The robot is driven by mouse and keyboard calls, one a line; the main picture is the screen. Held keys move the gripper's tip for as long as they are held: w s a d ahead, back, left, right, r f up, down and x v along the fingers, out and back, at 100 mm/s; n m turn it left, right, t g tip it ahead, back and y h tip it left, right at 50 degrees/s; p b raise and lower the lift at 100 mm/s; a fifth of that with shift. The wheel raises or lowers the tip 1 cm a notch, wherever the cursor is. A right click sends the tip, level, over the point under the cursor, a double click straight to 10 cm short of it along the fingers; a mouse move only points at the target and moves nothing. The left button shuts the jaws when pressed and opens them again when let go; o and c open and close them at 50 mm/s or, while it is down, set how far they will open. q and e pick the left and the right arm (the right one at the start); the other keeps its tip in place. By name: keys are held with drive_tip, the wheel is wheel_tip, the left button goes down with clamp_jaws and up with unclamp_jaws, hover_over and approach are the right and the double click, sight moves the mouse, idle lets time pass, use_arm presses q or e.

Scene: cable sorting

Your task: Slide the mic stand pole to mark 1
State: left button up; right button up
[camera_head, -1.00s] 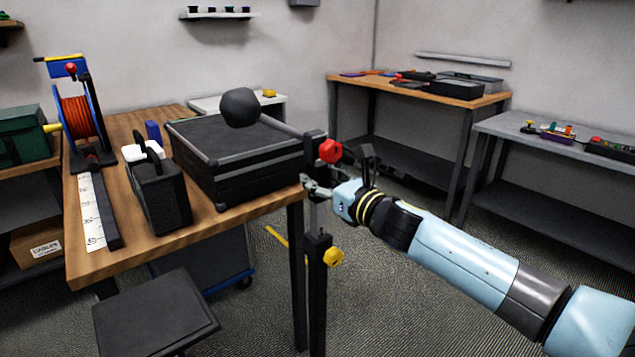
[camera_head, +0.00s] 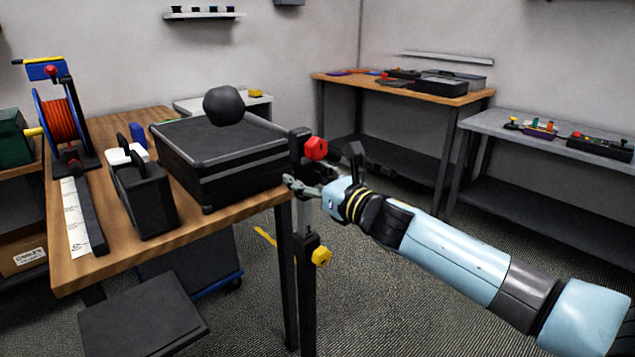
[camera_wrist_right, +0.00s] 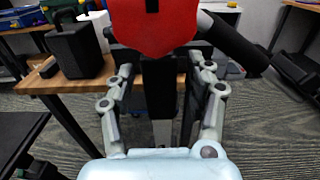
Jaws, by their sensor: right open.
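The mic stand stands at the front right corner of the wooden table. Its silver pole (camera_head: 303,215) rises from a black lower tube (camera_head: 306,290) with a yellow knob (camera_head: 321,256). A black clamp with a red knob (camera_head: 315,148) is at the top, and a round black mic head (camera_head: 223,105) shows up and left of it. My right gripper (camera_head: 307,187) is open just below the red knob. In the right wrist view, its fingers (camera_wrist_right: 163,75) are on either side of the stand; contact is unclear. I cannot make out mark 1. My left gripper is out of view.
The wooden table (camera_head: 130,255) holds a black case (camera_head: 220,165), a black box with a handle (camera_head: 145,195), an orange cable reel (camera_head: 62,120) and a marked white strip (camera_head: 75,215). A black stool (camera_head: 140,310) stands in front. Grey carpet is free at the right.

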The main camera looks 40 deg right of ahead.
sight(309, 179)
drive_tip(key=shift+s+d, duration=0.15)
drive_tip(key=shift+s, duration=1.5)
drive_tip(key=shift+s+d, duration=0.15)
drive_tip(key=shift+s, duration=1.5)
drive_tip(key=s+f+m+g+h, duration=0.1)
drive_tip(key=s+f+m+g, duration=0.4)
drive_tip(key=f, duration=0.7)
drive_tip(key=s+f+m+g, duration=0.1)
drive_tip(key=s+f+m, duration=0.3)
drive_tip(key=s+f, duration=0.5)
drive_tip(key=s+f+m+g+h, duration=0.1)
drive_tip(key=s+f+m+g, duration=0.3)
drive_tip(key=f, duration=1)
drive_tip(key=s+a+f+m+g, duration=0.2)
drive_tip(key=s+f+m, duration=0.3)
drive_tip(key=s+m, duration=0.3)
drive_tip(key=s+a+f+m+g, duration=0.1)
drive_tip(key=s+f+m+g, duration=0.1)
drive_tip(key=s+f+m, duration=0.2)
drive_tip(key=s+a+f+m+g, duration=0.2)
drive_tip(key=s+f+m, duration=0.3)
drive_tip(key=s+m, duration=0.6)
drive_tip(key=s+g, duration=0.1)
drive_tip(key=s, duration=0.6)
drive_tip(key=shift+s+a+f+m+b, duration=0.15)
drive_tip(key=shift+a+f+m+b, duration=0.15)
drive_tip(key=shift+a, duration=0.05)
